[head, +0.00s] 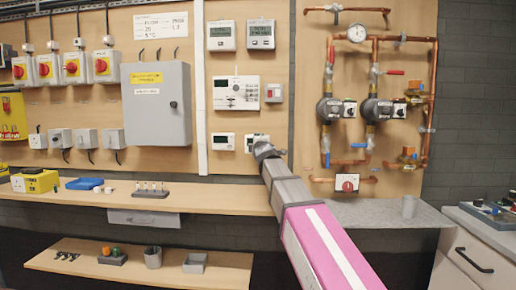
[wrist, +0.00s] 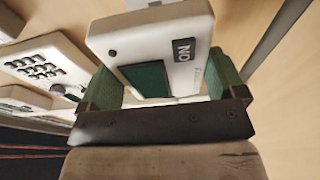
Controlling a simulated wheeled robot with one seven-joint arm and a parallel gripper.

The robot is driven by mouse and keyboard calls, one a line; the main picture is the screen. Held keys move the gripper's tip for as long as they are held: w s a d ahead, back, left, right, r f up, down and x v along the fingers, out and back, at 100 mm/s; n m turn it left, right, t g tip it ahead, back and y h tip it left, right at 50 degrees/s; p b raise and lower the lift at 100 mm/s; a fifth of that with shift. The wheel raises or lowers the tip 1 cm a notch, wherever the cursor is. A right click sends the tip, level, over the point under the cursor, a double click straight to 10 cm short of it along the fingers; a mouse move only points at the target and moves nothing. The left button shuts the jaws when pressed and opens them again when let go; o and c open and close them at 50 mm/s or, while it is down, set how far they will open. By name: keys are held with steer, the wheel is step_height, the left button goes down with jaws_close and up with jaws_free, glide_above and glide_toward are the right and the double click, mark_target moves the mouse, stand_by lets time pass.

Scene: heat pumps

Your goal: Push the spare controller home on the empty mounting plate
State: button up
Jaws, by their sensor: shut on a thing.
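The spare controller (wrist: 150,48) is a white box with a dark green screen, a small dark button and a black label that reads upside down. My gripper (wrist: 163,82) is shut on it, with a green pad on either side. In the head view my gripper (head: 264,150) is at the wooden board, and the white controller (head: 256,139) shows just above it, right of a similar mounted controller (head: 223,141). The empty mounting plate cannot be made out; the controller and gripper cover that spot. I cannot tell whether the controller touches the plate.
A white keypad panel (head: 236,93) is above, with a small red-and-white unit (head: 273,93) beside it. A wooden shelf (head: 225,197) runs below. Copper pipes with pumps (head: 328,108) are on the right. A white vertical trunking (head: 200,85) is left of the controllers.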

steer(key=shift+w+d, duration=0.1)
steer(key=shift+w, duration=2.45)
steer(key=shift+w, duration=0.75)
steer(key=o, duration=0.6)
steer(key=shift+o, duration=0.2)
steer(key=s, duration=1.4)
steer(key=shift+a, duration=0.2)
stand_by(0.7)
